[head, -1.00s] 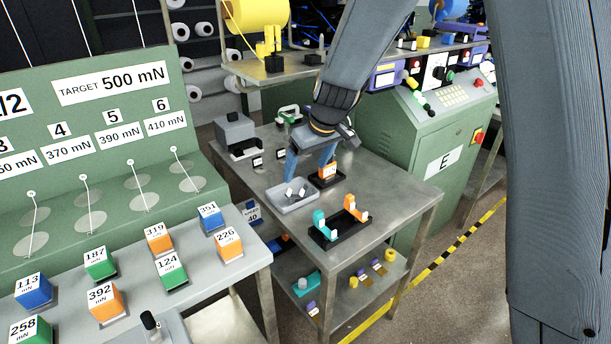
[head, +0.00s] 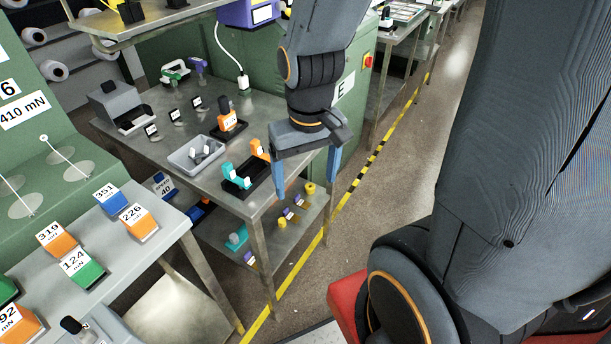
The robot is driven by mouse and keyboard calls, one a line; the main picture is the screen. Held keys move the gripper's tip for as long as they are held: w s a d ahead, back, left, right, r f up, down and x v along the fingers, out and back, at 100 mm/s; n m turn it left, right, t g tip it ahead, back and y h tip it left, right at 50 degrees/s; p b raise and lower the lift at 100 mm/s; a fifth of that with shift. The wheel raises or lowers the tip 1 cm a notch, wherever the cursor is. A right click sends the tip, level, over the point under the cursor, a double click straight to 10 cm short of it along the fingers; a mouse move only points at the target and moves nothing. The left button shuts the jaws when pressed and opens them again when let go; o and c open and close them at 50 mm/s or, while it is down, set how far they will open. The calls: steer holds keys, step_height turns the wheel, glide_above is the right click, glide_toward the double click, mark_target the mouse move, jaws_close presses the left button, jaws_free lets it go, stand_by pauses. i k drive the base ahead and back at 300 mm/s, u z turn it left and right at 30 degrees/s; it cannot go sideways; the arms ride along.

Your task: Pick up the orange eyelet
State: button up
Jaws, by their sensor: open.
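The small orange eyelet (head: 260,150) stands at the far right end of a black holder (head: 238,188) on the steel table. A teal piece (head: 228,171) and another teal part share that holder. My gripper (head: 306,192) is open, fingers pointing down, with nothing between them. It hangs to the right of the holder, around the table's right edge in the picture, with floor and lower shelf behind the gap. The left finger is close to the orange eyelet in the picture; its depth is hard to judge. The gripper body covers part of the table's back right.
A grey tray (head: 183,160) with small pieces and a black stand with an orange, black-topped block (head: 229,120) lie beside the holder. Small tagged items and a grey box (head: 112,100) are farther back. The lower shelf holds teal and yellow parts (head: 283,222).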

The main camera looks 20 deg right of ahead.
mark_target(256, 149)
steer(key=u, duration=0.05)
steer(key=k, duration=0.4)
steer(key=z, duration=1.6)
steer(key=i, duration=0.65)
steer(key=u, duration=0.8)
steer(key=i, duration=0.7)
steer(key=u, duration=0.85)
